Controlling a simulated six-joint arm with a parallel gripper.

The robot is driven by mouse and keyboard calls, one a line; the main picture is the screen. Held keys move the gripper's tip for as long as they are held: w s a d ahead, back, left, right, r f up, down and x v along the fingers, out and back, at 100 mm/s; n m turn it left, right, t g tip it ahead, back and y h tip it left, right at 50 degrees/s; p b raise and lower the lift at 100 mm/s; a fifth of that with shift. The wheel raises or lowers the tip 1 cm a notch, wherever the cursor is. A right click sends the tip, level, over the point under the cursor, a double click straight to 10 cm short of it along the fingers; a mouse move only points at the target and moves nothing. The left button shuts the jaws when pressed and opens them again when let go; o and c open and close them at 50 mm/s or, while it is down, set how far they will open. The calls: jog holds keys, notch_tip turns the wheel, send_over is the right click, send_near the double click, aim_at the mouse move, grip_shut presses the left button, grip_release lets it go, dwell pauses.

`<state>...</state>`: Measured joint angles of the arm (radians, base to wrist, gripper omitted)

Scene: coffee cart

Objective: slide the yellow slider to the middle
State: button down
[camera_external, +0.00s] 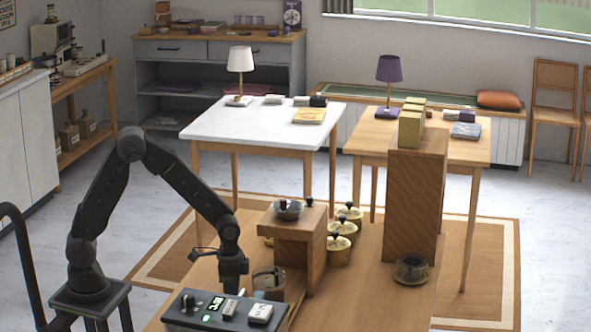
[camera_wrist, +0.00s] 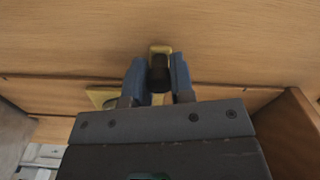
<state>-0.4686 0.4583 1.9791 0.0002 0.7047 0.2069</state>
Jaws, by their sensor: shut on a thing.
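In the wrist view, the two blue fingers of my gripper (camera_wrist: 159,72) stand on either side of a small yellow piece, the yellow slider (camera_wrist: 160,48), and are shut on it. Its top edge is yellow, with a dark part between the fingers. It is against a wooden surface. Another bit of yellow (camera_wrist: 99,97) shows at the left, partly hidden by the gripper body. In the external view my gripper (camera_external: 231,287) points down behind the dark control box; its fingertips are hidden and I cannot make out the slider there.
The dark control box (camera_external: 212,316) with a green display is in front of my gripper. A glass vessel (camera_external: 269,281) and a wooden stand (camera_external: 301,226) are close on its right.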

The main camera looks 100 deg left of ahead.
jog(key=c, duration=1)
grip_release()
notch_tip(320, 180, up, 14)
jog(key=shift+f, duration=0.1)
jog(key=s+d+r+m+t, duration=0.1)
jog(key=s+d+r+t, duration=0.1)
jog(key=s+d, duration=0.3)
jog(key=s+d+r+m+t, duration=0.1)
jog(key=s+d, duration=0.5)
jog(key=d, duration=0.1)
jog(key=s+d+r+m+t, duration=0.1)
jog(key=s+d+r+t, duration=0.1)
jog(key=s+d, duration=0.4)
jog(key=shift+s+d+r+t, duration=0.1)
jog(key=shift+d+r+t, duration=0.1)
jog(key=shift+r+t, duration=0.15)
